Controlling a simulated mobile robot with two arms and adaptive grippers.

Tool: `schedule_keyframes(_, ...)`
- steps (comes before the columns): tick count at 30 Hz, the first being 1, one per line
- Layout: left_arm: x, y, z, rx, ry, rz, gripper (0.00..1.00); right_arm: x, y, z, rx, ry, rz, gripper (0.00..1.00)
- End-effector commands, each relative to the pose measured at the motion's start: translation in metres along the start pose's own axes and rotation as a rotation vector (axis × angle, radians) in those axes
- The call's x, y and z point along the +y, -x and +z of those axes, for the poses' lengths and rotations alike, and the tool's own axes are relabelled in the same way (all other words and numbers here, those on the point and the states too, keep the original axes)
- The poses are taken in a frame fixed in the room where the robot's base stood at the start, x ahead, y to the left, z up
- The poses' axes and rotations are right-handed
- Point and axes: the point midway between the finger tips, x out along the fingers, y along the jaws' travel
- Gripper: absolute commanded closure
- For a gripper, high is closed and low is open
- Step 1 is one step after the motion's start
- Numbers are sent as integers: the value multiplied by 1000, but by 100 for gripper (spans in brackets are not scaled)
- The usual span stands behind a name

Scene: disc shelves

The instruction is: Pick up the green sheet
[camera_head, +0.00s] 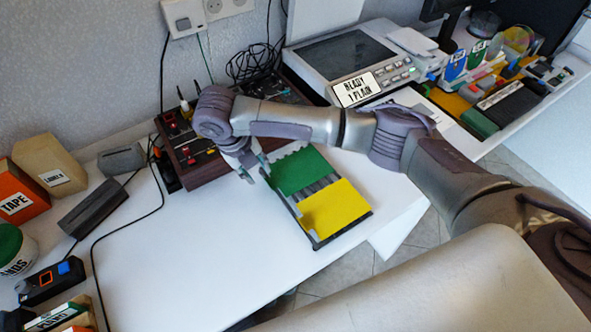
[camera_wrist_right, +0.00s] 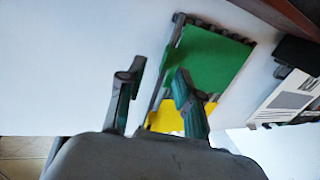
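The green sheet (camera_head: 300,171) lies in the far part of a dark tray (camera_head: 316,244) on the white desk. A yellow sheet (camera_head: 335,208) lies in the near part of the same tray. In the right wrist view the green sheet (camera_wrist_right: 208,60) is ahead of the fingers, with the yellow sheet (camera_wrist_right: 168,120) partly hidden behind one finger. My right gripper (camera_head: 256,175) is at the tray's left edge beside the green sheet. My left gripper is not in view.
A brown box with red parts (camera_head: 205,160) stands just behind the tray. A printer-like machine (camera_head: 345,58) stands at the back, and a LABELS box (camera_head: 48,163) at the far left. The desk left of the tray (camera_head: 190,250) is mostly clear.

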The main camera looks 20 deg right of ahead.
Motion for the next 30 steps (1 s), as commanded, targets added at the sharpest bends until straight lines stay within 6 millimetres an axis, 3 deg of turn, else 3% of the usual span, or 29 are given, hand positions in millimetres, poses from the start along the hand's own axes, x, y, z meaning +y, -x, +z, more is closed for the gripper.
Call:
schedule_keyframes(3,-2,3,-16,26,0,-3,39,-5,-17,-3,5,-2,-2,65)
schedule_keyframes(9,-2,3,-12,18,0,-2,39,-7,-44,-4,2,-1,-2,65)
schedule_keyframes(18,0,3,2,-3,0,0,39,-7,-49,-3,0,0,-1,65)
schedule_keyframes(24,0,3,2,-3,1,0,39,-7,-48,-3,0,0,-1,98)
schedule_keyframes(30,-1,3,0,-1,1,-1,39,-7,-48,-3,0,0,0,100)
